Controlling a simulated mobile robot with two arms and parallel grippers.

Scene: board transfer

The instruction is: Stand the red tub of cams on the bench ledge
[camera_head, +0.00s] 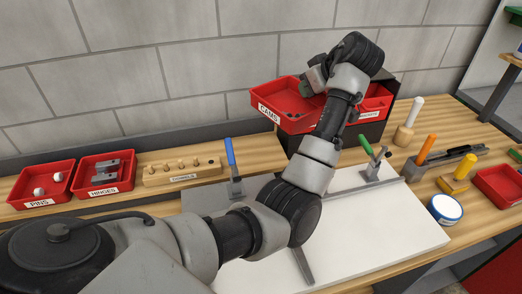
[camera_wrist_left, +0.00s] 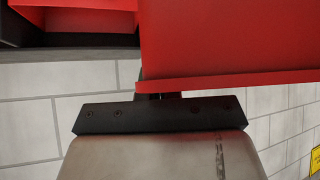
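The red tub of cams (camera_head: 285,117), labelled CAMS, hangs tilted in the air in front of the left part of a dark rack (camera_head: 388,112), with small dark pieces inside. My left gripper (camera_head: 312,82) is at the tub's right rear edge and looks shut on its rim; the arm hides part of the contact. In the left wrist view the tub's red wall (camera_wrist_left: 235,40) fills the upper right, with its rim against the fingers (camera_wrist_left: 158,97). The wooden bench ledge (camera_head: 262,150) runs along the wall. My right gripper is not in view.
Red tubs labelled PINS (camera_head: 42,203) and HINGES (camera_head: 104,189) and a wooden dowel block (camera_head: 182,178) stand at left on the ledge. Another red tub (camera_head: 374,103) sits in the rack. A white board (camera_head: 380,235) lies in front. Bare wood shows between dowel block and rack.

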